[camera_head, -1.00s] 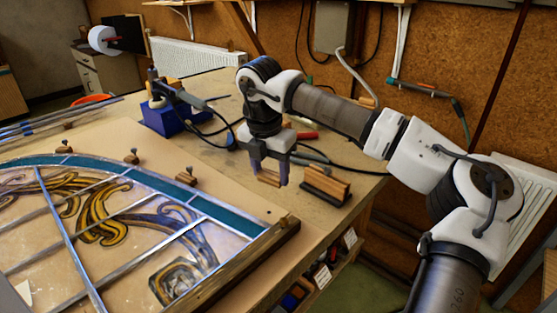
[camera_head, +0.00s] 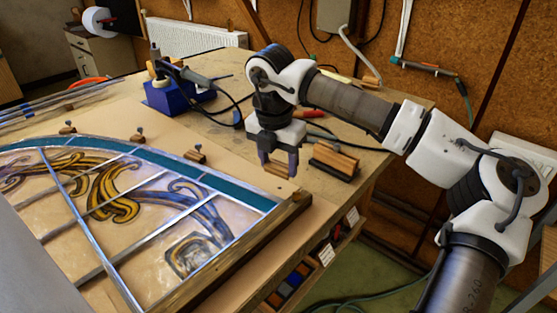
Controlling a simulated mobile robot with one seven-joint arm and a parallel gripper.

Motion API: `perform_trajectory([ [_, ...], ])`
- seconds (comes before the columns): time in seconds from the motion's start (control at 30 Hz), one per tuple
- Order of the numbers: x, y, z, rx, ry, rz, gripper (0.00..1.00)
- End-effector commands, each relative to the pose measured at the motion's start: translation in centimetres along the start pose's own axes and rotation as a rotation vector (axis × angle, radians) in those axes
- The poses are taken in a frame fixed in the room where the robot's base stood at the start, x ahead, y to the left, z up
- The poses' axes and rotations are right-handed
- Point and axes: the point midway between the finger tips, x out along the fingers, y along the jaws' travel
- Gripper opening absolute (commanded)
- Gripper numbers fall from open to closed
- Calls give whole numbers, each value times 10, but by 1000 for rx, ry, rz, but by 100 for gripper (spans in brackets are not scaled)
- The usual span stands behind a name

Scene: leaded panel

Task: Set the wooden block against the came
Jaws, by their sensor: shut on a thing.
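My gripper (camera_head: 279,168) points down over the bench, to the right of the leaded panel's upper right corner. It is shut on a small wooden block (camera_head: 277,169), which shows between the fingers. I cannot tell whether the block touches the bench. The leaded panel (camera_head: 120,205) lies flat at the left, with painted scrolls and a teal glass border. Its grey metal came (camera_head: 215,182) runs along the curved outer edge. The block is apart from the came, with bare board between them.
Small blocks with nails (camera_head: 195,154) stand along the panel's curved edge. A wooden batten (camera_head: 245,248) borders its right side. A dark-based wooden piece (camera_head: 335,160) stands right of my gripper. A soldering iron on a blue stand (camera_head: 165,95) is behind, with cables.

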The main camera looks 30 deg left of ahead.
Motion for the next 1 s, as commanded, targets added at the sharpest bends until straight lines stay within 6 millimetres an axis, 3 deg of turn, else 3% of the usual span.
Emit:
perform_trajectory([
  [0.77,52,0,-6,6,-1,-2,32],
  [1.0,46,0,-18,6,-1,-1,32],
])
